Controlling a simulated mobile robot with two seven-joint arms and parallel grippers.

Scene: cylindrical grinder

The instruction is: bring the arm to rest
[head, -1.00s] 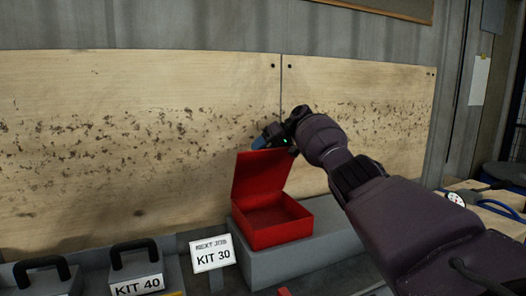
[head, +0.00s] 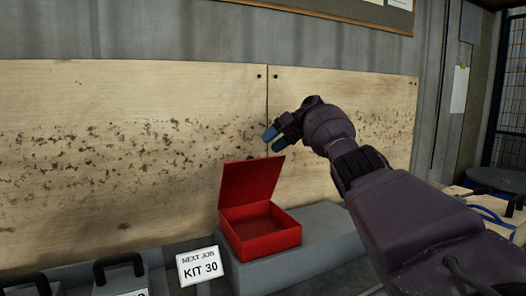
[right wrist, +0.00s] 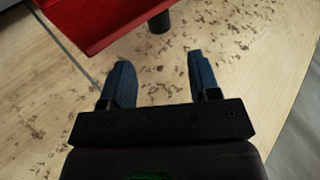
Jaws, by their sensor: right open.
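My right arm comes in from the right in the head view. Its gripper (head: 272,141) is above and just right of the raised lid of a red box (head: 262,246). In the right wrist view the two blue fingers of the right gripper (right wrist: 160,82) are apart with nothing between them. The red box also shows at the top left of that view (right wrist: 105,20), apart from the fingers. The box stands open and looks empty on a grey block. My left gripper is not in view.
A sign reading KIT 30 (head: 199,266) stands left of the grey block (head: 318,245). Grey cases with black handles (head: 119,268) are at the lower left. A stained wooden panel (head: 120,150) stands behind. A bench with blue cable (head: 490,212) is at the right.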

